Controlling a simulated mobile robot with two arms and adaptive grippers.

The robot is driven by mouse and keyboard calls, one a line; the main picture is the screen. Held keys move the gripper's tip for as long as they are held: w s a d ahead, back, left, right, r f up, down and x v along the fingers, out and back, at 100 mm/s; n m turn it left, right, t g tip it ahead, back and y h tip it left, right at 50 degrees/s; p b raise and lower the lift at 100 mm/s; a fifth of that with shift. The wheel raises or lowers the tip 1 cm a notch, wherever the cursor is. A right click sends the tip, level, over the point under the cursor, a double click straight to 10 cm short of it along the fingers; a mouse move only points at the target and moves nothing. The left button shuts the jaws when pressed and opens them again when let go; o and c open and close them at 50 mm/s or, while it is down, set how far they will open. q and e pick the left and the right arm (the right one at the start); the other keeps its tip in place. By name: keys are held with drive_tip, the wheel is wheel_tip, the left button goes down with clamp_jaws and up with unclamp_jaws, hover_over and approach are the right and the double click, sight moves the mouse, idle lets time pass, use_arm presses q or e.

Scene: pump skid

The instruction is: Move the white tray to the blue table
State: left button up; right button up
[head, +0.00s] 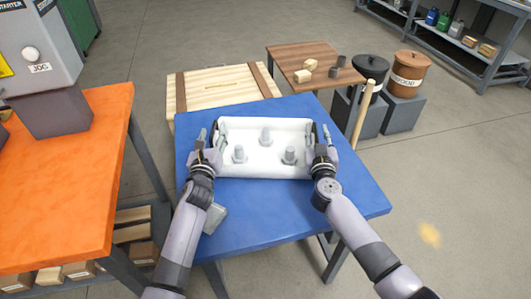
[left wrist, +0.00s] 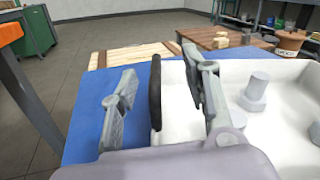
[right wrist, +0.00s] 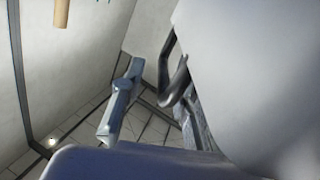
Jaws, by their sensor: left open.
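The white tray (head: 277,172) is over the middle of the blue table (head: 290,215) and looks level and resting on it. Several grey stepped parts, including one nearest the left (head: 240,155), stand upright in it. My left gripper (head: 209,137) is at the tray's left end, open, with its fingers either side of a dark handle (left wrist: 155,92); gaps show in the left wrist view. My right gripper (head: 321,136) is at the right end. In the right wrist view its fingers look apart, with a dark curved handle (right wrist: 172,85) between them. Contact there is unclear.
An orange table (head: 60,180) with a grey control box (head: 40,60) stands at left. A pale wooden crate (head: 220,88) and a brown table (head: 310,58) are behind. The front right tabletop is clear.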

use_arm(q)
drive_tip(key=s, duration=1.2)
drive_tip(key=shift+a+f, duration=0.1)
drive_tip(key=shift+a, duration=0.3)
use_arm(e)
drive_tip(key=shift+o, duration=0.3)
drive_tip(key=o, duration=0.7)
drive_tip(key=s, duration=1.2)
drive_tip(key=shift+a, duration=0.3)
